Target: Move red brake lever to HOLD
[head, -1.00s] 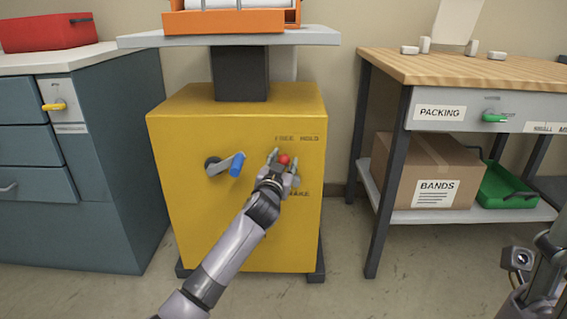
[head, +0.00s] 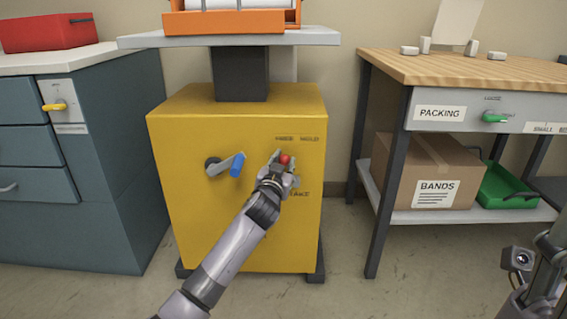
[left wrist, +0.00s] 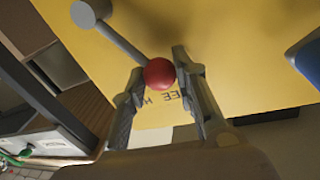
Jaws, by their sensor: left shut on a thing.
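The red brake lever is on the front of the yellow cabinet (head: 195,235), and its red ball knob (head: 285,160) shows between my fingers. My left gripper (head: 282,157) is shut on it. In the left wrist view, the red knob (left wrist: 159,72) sits between the two fingers of my left gripper (left wrist: 158,88). The lever's grey rod (left wrist: 118,36) runs from its round pivot (left wrist: 84,14) to the knob. The lever leans toward the FREE side. The FREE and HOLD labels (head: 297,138) are printed above it. In the head view my gripper hides the rod and pivot.
A blue-handled lever (head: 236,165) is left of the red knob on the same cabinet. A grey drawer unit (head: 115,160) stands to the left. A packing table (head: 440,68) with a cardboard box (head: 424,165) stands to the right. Floor in front is bare.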

